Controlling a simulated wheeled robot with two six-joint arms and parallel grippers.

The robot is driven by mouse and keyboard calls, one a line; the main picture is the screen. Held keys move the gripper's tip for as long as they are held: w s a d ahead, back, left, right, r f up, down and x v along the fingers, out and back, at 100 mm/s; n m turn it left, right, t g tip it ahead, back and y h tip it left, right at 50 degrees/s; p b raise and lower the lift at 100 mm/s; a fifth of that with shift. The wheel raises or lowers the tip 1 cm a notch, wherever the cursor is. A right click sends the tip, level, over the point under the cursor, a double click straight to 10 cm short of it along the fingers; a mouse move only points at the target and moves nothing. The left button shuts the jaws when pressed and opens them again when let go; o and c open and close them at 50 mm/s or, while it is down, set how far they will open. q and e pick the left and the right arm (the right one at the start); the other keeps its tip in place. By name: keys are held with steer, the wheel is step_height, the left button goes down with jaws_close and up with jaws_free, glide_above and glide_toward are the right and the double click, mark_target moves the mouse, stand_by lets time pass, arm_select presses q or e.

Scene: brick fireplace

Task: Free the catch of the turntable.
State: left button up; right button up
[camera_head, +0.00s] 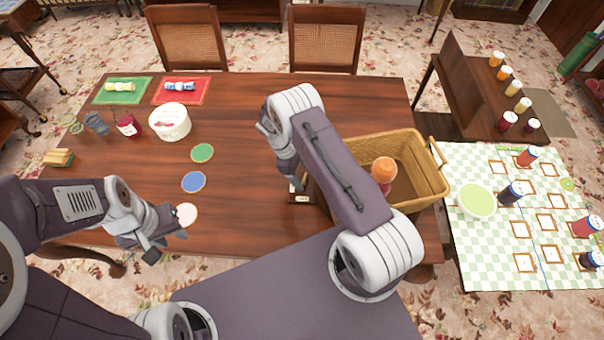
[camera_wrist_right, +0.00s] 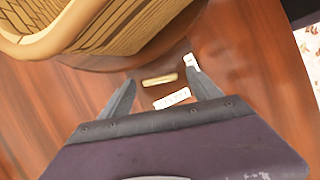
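The turntable (camera_wrist_right: 125,62) shows in the right wrist view as a dark brown round edge under the wicker basket (camera_head: 432,178). Just in front of it, a small pale gold bar (camera_wrist_right: 159,80), seemingly the catch, lies on a brown surface beside a white label (camera_wrist_right: 172,97). A second small white tag (camera_wrist_right: 191,62) stands to the right. My right gripper (camera_wrist_right: 163,88) is open above, with the bar and label showing between its fingers. Contact cannot be told. In the head view my arm partly hides this spot. My left gripper (camera_head: 168,233) looks open and empty near the table's front left.
A bottle with an orange top (camera_head: 383,170) is in the basket. Green (camera_head: 202,152), blue (camera_head: 194,182) and white (camera_head: 187,214) discs lie on the table (camera_head: 240,110). A checkered cloth (camera_head: 480,255) with cans is at right.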

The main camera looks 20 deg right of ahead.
steer(key=c, duration=1.3)
steer(key=shift+o, duration=0.3)
steer(key=n+t, duration=0.1)
steer(key=n, duration=0.2)
steer(key=shift+a+h, duration=0.1)
steer(key=shift+h, duration=0.2)
steer(key=o, duration=1.4)
steer(key=shift+c, duration=0.2)
steer(key=b+v, duration=0.1)
steer(key=v, duration=0.8)
steer(key=shift+s+r, duration=0.1)
